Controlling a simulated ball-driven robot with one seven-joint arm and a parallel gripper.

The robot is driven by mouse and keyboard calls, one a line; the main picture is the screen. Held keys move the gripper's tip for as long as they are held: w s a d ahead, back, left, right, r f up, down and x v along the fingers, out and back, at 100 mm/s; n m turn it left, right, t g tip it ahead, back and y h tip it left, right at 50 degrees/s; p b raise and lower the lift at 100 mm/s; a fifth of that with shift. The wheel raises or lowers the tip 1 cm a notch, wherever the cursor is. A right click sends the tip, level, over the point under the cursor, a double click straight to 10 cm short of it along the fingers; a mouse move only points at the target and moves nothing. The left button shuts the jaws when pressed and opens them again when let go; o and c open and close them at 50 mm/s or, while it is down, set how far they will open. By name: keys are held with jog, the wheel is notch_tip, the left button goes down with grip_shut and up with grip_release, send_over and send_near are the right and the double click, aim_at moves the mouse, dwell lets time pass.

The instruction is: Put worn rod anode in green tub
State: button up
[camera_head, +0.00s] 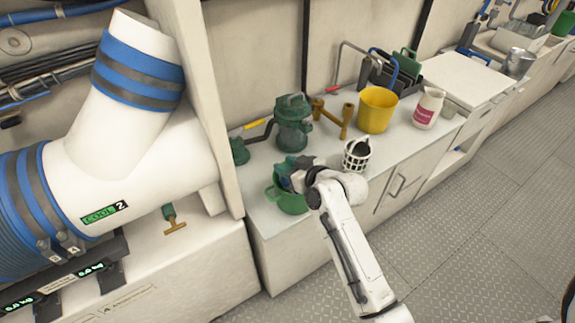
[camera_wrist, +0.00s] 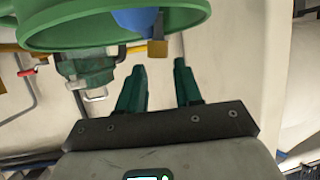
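The green tub (camera_head: 291,204) stands at the near left end of the white counter, partly covered by my gripper in the head view. In the wrist view its green rim and wall (camera_wrist: 70,38) fill the top left, just beyond my fingertips. A short grey piece with a brass-coloured block (camera_wrist: 158,47) shows at the tub's rim beside a blue shape (camera_wrist: 135,20); it may be the worn rod anode, but I cannot tell for sure. My gripper (camera_wrist: 160,66) is open, its two teal fingers apart with nothing between them. In the head view my gripper (camera_head: 292,172) is over the tub.
A green strainer (camera_head: 292,125) stands behind the tub. A white basket (camera_head: 356,154), brass fitting (camera_head: 345,120), yellow bucket (camera_head: 376,110) and white bottle (camera_head: 428,107) stand along the counter. A large white pipe (camera_head: 140,150) and upright panel bound the left. Floor is free at right.

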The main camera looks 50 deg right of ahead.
jog(key=shift+o, duration=1.2)
jog(key=shift+r, duration=0.15)
jog(key=v, duration=1.1)
jog(key=s+a+f+n+g+y, duration=0.1)
jog(key=s+a+f+g+y, duration=0.2)
jog(key=s+a+f+g, duration=0.5)
jog(key=s+a+f+g+h, duration=0.1)
jog(key=s+a+f+g, duration=0.3)
jog(key=s, duration=0.5)
jog(key=shift+s+a+f+h+b, duration=0.15)
jog(key=shift+s+a+h+b, duration=0.15)
jog(key=shift+s+a+b, duration=0.15)
jog(key=shift+w+a, duration=0.1)
